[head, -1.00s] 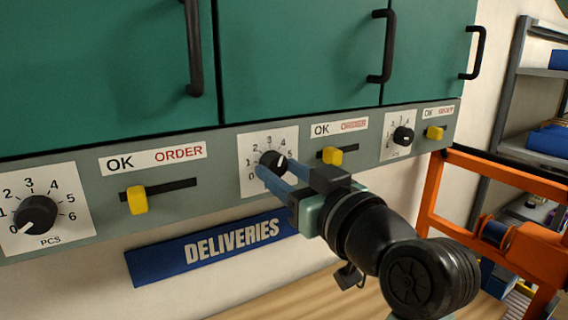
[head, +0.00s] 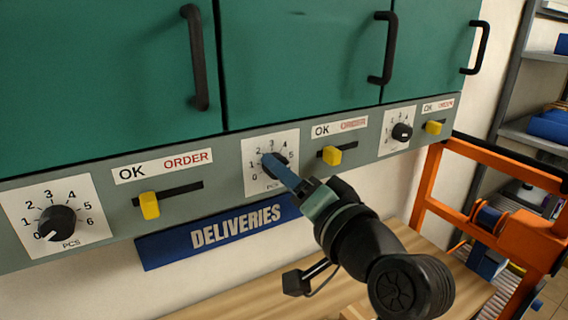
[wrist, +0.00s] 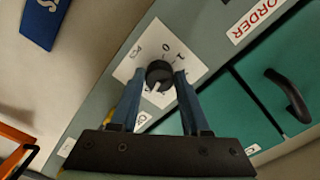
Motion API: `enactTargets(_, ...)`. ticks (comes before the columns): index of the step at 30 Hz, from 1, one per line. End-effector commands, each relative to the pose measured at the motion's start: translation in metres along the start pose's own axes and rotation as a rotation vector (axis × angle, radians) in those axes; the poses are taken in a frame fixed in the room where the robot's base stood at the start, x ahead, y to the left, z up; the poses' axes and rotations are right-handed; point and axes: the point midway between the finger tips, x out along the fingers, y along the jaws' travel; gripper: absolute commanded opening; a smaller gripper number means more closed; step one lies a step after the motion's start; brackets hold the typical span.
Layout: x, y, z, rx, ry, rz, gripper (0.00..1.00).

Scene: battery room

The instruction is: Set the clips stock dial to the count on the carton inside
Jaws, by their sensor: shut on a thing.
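The middle stock dial (head: 254,164) is a black knob on a white plate with numbers and PCS, under the cabinet's middle door. My gripper (wrist: 159,75) is shut on its knob (wrist: 159,73), one blue finger on each side. In the head view my gripper (head: 274,161) covers much of the knob. No clips label is readable. The cabinet doors (head: 300,60) are closed, so no carton shows.
A left dial (head: 56,222) points at 0, and a smaller right dial (head: 402,132) sits farther along. Yellow OK/ORDER sliders (head: 149,205) lie between dials. A blue DELIVERIES sign (head: 236,231) is below. An orange frame (head: 430,190) stands at the right.

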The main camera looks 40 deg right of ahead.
Motion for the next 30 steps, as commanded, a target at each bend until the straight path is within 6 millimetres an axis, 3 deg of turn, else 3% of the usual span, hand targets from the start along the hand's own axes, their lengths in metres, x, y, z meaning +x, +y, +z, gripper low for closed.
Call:
enactTargets(18,0.0002,-0.0028,-0.0005,0.559,-0.004,0.004,0.00)
enactTargets(30,0.0003,-0.0018,-0.0001,0.759,-0.003,0.004,0.00)
